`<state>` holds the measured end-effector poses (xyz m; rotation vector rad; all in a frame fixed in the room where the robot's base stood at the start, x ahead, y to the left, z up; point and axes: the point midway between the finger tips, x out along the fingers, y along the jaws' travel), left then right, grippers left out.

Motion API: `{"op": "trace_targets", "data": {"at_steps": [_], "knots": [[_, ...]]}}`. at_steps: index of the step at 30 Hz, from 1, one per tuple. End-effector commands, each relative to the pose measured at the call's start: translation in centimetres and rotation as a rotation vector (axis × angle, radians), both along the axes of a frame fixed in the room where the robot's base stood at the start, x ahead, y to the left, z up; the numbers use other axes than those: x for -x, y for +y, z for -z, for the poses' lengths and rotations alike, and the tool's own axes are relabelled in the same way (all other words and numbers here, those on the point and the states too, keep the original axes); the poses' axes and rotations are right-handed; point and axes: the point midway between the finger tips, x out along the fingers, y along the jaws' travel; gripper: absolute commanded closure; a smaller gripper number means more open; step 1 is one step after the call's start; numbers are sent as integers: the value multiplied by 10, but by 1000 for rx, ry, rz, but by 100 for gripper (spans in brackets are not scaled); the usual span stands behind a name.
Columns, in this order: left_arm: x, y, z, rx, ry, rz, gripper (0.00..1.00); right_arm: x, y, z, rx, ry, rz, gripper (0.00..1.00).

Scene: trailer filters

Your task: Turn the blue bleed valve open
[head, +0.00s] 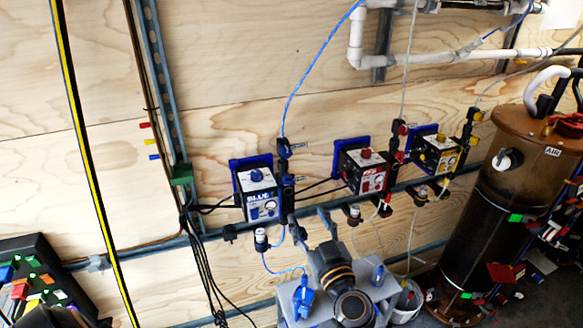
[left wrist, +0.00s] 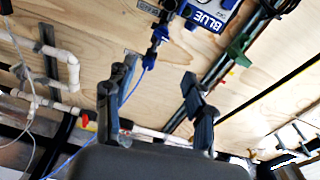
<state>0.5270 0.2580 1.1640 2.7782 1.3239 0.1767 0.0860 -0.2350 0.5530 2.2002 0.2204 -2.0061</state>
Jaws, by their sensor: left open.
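The blue-marked regulator box (head: 258,192) is mounted on the plywood wall; its "BLUE" label also shows upside down in the left wrist view (left wrist: 207,20). A dark fitting column with blue parts (head: 287,180) runs along its right side, with a small lever near the top. In the left wrist view a blue-and-black fitting (left wrist: 160,34) with a blue tube shows beyond the fingertips. I cannot tell exactly which blue part is the bleed valve. My left gripper (head: 307,215) (left wrist: 159,68) is open and empty, just below and right of the box, apart from the fitting. My right gripper is out of view.
A red box (head: 362,170) and a yellow box (head: 434,152) hang to the right on the same wall. A metal rail (head: 210,233) runs beneath. Black cables (head: 203,265) hang at left. A brown tank (head: 515,180) stands at right.

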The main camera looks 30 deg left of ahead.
Motion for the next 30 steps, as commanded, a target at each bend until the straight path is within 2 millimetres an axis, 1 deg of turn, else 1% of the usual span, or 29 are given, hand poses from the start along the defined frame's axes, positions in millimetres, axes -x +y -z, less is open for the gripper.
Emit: {"op": "trace_targets", "data": {"at_steps": [1,4,8,11,14,24,30], "knots": [[0,-4,-7,-24,72,-8,45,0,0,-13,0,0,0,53],[2,-9,-3,-66,184,-19,45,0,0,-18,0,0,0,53],[1,-8,1,-90,242,-26,45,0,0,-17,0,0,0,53],[-4,-1,4,-93,244,-26,45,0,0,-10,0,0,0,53],[-14,12,5,-94,240,-26,45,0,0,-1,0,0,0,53],[-59,69,6,-94,237,-26,45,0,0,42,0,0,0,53],[-76,90,4,-93,240,-25,45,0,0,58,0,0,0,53]]}}
